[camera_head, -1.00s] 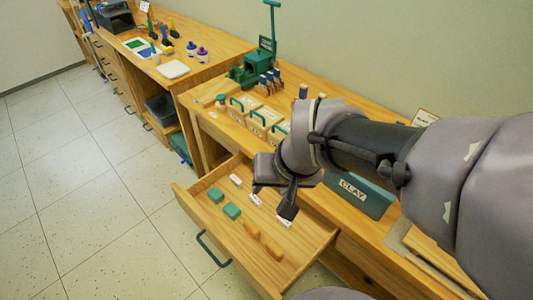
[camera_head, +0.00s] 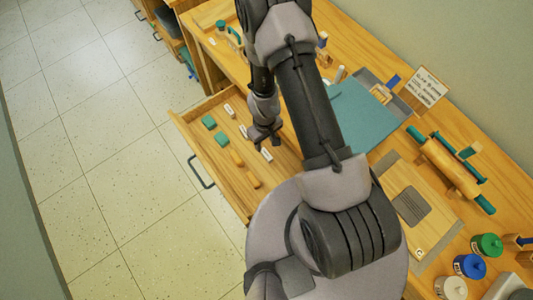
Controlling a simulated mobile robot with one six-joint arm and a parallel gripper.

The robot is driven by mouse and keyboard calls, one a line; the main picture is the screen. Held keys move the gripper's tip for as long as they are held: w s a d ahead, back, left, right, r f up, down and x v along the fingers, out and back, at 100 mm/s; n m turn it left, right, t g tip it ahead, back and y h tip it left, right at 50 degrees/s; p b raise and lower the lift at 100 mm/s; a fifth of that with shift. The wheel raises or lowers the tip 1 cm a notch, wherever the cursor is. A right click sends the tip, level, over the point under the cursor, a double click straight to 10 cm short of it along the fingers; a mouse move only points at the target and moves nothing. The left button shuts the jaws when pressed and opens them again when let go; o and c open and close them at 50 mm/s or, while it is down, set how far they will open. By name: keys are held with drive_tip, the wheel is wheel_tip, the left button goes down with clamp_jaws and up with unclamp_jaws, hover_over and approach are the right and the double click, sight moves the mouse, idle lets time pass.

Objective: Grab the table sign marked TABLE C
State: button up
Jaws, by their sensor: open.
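My gripper (camera_head: 263,139) is open and points down over the pulled-out drawer (camera_head: 192,139). Three small white pieces with dark marks lie in a row in the drawer: a far one (camera_head: 229,109), a middle one (camera_head: 243,131) and a near one (camera_head: 267,154). They may be table signs, but their marks are too small to read, so I cannot tell which is TABLE C. My fingers are between the middle and near pieces in the picture, close to both. I cannot tell whether they touch either one.
Two green blocks (camera_head: 221,139) and two orange-yellow blocks (camera_head: 237,159) also lie in the drawer. On the bench stand a card (camera_head: 427,87), a rolling pin (camera_head: 450,167) and paint jars (camera_head: 486,246). My arm hides part of the bench. The floor at left is clear.

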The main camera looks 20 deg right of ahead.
sight(266, 154)
wheel_tip(266, 154, down, 7)
drive_tip(key=b, duration=0.5)
drive_tip(key=f+b, duration=0.1)
drive_tip(key=b, duration=0.1)
drive_tip(key=f+b, duration=0.1)
drive_tip(key=f, duration=0.1)
drive_tip(key=f+b, duration=0.2)
drive_tip(key=shift+d+f+b, duration=0.15)
drive_tip(key=shift+d+b, duration=0.1)
drive_tip(key=shift+b, duration=0.05)
drive_tip(key=shift+s+r, duration=0.1)
drive_tip(key=shift+r, duration=0.15)
drive_tip(key=shift+c, duration=0.3)
clamp_jaws()
